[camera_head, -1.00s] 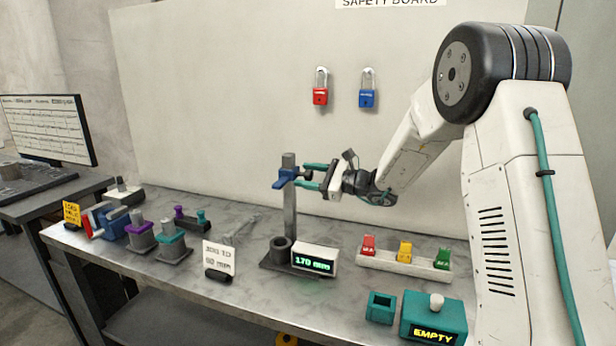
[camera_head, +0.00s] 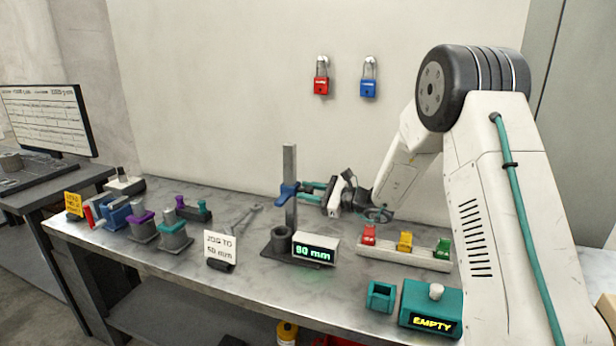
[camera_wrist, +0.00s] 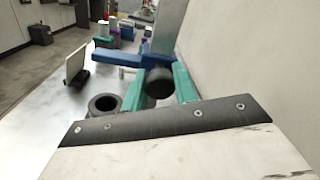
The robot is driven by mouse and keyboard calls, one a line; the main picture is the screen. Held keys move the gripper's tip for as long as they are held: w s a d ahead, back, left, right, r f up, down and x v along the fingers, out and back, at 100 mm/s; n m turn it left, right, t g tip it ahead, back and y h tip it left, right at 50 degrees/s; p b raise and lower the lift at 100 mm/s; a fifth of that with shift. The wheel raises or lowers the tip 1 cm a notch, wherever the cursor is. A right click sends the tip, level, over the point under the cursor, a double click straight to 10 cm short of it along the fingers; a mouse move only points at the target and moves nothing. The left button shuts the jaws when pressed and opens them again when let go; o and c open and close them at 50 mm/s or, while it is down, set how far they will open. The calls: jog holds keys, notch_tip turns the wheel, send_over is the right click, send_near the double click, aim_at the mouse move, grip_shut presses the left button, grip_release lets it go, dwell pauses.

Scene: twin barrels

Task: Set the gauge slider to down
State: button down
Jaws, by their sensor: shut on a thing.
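The blue gauge slider (camera_head: 288,191) sits partway up the grey upright post (camera_head: 290,160), well below the post's top. It also shows in the wrist view (camera_wrist: 115,57). My gripper (camera_head: 306,191) reaches it from the right. Its teal fingers are shut on the slider's dark round knob (camera_wrist: 159,83). The digital readout (camera_head: 315,250) at the foot of the post shows 90 mm in green. A white card (camera_head: 221,247) left of the post reads "JOG TO" with a millimetre value that is hard to read.
A dark round cup (camera_head: 280,240) stands at the post's base. A white rack (camera_head: 400,252) with red, yellow and green tags is to the right. A teal box marked EMPTY (camera_head: 432,308) is in front. Coloured fixtures stand at left. Red and blue padlocks hang on the wall.

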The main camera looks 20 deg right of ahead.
jog(key=shift+d+f, duration=0.1)
jog(key=shift+f, duration=0.2)
jog(key=c, duration=1.1)
grip_release()
jog(key=v, duration=0.7)
jog(key=shift+d, duration=0.3)
jog(key=shift+s, duration=0.15)
